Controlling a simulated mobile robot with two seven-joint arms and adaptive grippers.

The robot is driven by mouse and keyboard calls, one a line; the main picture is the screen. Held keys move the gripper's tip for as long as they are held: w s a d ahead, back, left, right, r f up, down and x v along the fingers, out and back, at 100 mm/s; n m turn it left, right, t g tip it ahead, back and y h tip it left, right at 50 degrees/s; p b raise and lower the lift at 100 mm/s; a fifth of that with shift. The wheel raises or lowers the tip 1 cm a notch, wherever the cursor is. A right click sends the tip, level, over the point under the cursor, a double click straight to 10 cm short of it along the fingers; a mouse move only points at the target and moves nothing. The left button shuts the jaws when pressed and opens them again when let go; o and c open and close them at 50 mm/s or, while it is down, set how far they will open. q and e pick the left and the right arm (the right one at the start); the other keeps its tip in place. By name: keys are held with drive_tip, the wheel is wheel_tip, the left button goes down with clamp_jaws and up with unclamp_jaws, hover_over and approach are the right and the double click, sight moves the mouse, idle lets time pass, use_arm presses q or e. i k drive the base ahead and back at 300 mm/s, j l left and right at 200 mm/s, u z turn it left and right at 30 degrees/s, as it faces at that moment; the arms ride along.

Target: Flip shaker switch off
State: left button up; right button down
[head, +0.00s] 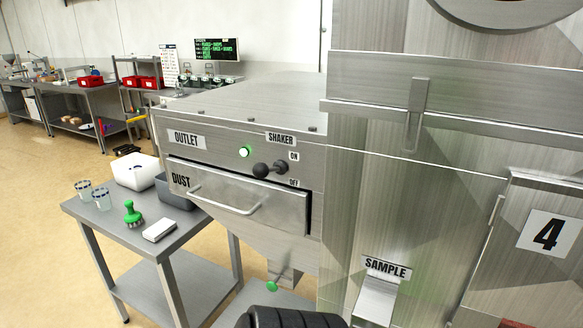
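The shaker switch (262,170) is a lever with a black ball knob on the steel dryer hood's front panel, under a SHAKER label (280,139). Its stem runs from a dark base on the right to the knob on the left, nearly level in the picture. An ON label (294,156) is above right of the base and an OFF label (294,183) is below right. I cannot tell for sure which label the lever favours. Neither gripper can be made out.
A drawer marked DUST (240,192) with a bar handle is just below the switch. A grey side table (120,240) at lower left holds cups, a white container and a green-handled brush. A dark ribbed part, probably mine, shows at the bottom edge. The panel front looks clear.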

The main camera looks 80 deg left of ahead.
sight(261, 170)
drive_tip(key=u, duration=2.85)
drive_tip(key=j+z, duration=0.35)
drive_tip(key=j, duration=0.15)
drive_tip(key=j+z, duration=0.3)
drive_tip(key=j, duration=0.2)
drive_tip(key=k+j+z, duration=0.1)
drive_tip(key=j+z, duration=0.25)
drive_tip(key=j, duration=0.15)
